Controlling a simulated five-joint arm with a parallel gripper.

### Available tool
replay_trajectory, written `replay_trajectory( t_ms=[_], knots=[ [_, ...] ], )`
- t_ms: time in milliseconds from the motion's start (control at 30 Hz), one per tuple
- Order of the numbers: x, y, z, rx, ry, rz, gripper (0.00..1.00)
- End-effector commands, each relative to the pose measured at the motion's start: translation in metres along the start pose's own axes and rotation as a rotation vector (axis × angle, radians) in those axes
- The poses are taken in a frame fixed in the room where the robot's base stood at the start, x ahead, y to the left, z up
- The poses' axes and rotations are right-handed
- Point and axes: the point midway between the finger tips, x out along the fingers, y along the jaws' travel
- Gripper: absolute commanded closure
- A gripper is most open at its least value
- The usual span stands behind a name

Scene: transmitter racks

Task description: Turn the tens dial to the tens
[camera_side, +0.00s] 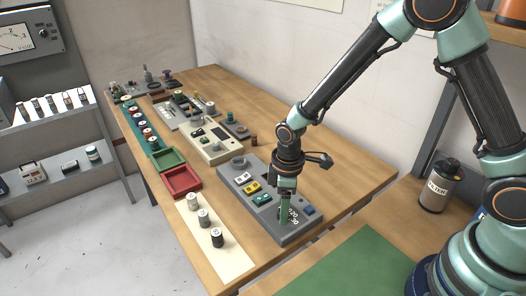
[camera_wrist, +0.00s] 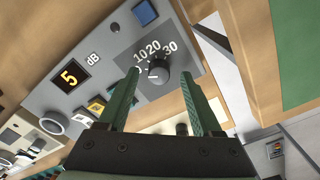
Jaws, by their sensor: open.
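The tens dial (camera_wrist: 158,72) is a black knob on a grey panel (camera_wrist: 95,50), with the marks 10, 20 and 30 printed in white around it in the wrist view. I cannot tell which mark its pointer faces. My gripper (camera_wrist: 158,85) is open, with one green finger on each side of the dial and a gap to it. In the side view, my gripper (camera_side: 284,222) points down over the near end of the grey panel (camera_side: 262,199) and hides the dial. A display on the panel (camera_wrist: 70,76) reads 5, beside the letters dB.
The panel also has a blue square button (camera_wrist: 145,13), a large round knob (camera_wrist: 53,122), and yellow and green switches. Left of it on the table lie a cream sheet (camera_side: 215,250) with several small cylinders and a red tray (camera_side: 181,181). More equipment stands behind.

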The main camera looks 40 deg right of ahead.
Motion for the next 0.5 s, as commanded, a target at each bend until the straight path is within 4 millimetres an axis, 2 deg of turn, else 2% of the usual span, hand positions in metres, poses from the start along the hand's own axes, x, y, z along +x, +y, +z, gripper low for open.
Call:
replay_trajectory(
  t_ms=[133,433,467,500],
  knots=[
    [0.009,0.0001,0.0006,0.0,-0.001,-0.001,0.34],
    [0.0106,0.0004,0.0003,0.001,0.001,0.001,0.34],
    [0.0105,0.0004,0.0003,0.001,0.001,0.001,0.38],
    [0.0105,0.0004,0.0003,0.001,0.001,0.0,0.53]
  ],
)
